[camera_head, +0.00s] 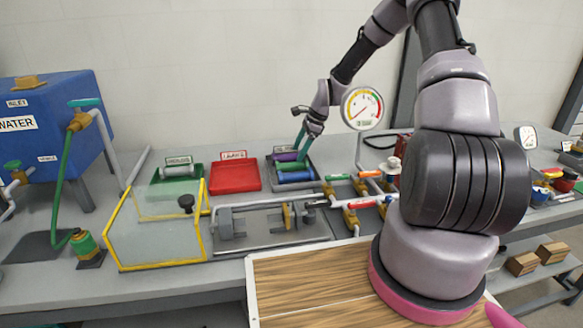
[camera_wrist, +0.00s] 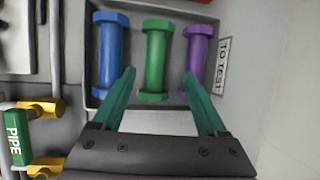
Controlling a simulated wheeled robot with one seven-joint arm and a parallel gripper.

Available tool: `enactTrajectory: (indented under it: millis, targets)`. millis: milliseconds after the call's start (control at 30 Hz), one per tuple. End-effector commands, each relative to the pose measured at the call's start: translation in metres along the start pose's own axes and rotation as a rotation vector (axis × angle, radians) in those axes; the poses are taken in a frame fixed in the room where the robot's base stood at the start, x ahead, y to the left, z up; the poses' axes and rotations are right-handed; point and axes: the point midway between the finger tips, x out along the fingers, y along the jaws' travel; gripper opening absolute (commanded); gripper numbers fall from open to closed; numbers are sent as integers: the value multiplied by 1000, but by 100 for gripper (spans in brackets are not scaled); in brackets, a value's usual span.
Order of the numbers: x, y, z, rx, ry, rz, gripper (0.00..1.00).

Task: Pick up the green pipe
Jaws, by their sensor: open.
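The green pipe (camera_wrist: 155,58) lies in a grey tray, between a blue pipe (camera_wrist: 111,55) and a purple pipe (camera_wrist: 197,58) in the wrist view. In the head view the purple pipe (camera_head: 285,156) and blue pipe (camera_head: 296,176) show in the same tray, and the green one is mostly hidden by my gripper. My gripper (camera_wrist: 160,80) is open and empty. Its teal fingers point toward the tray, with the near end of the green pipe between them in the wrist picture. In the head view my gripper (camera_head: 304,143) is above the tray.
A red tray (camera_head: 236,177) and a green tray (camera_head: 180,182) stand left of the grey tray. A yellow-framed clear panel (camera_head: 155,238) and valve piping (camera_head: 358,205) stand in front. A gauge (camera_head: 362,108) shows beside my arm. A wall is behind.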

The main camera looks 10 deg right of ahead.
Motion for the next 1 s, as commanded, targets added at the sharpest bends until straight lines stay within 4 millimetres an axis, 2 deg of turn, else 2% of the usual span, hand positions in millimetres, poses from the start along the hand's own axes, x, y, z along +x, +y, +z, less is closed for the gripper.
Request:
enactTrajectory:
  millis: [167,500,800,867,900,1000]
  targets:
    - [14,1,0,-2,0,0,76]
    - [59,7,0,-3,0,1,76]
    - [63,6,-1,-1,1,0,76]
    - [63,6,-1,-1,1,0,53]
    - [63,6,-1,-1,1,0,37]
    - [63,6,-1,-1,1,0,0]
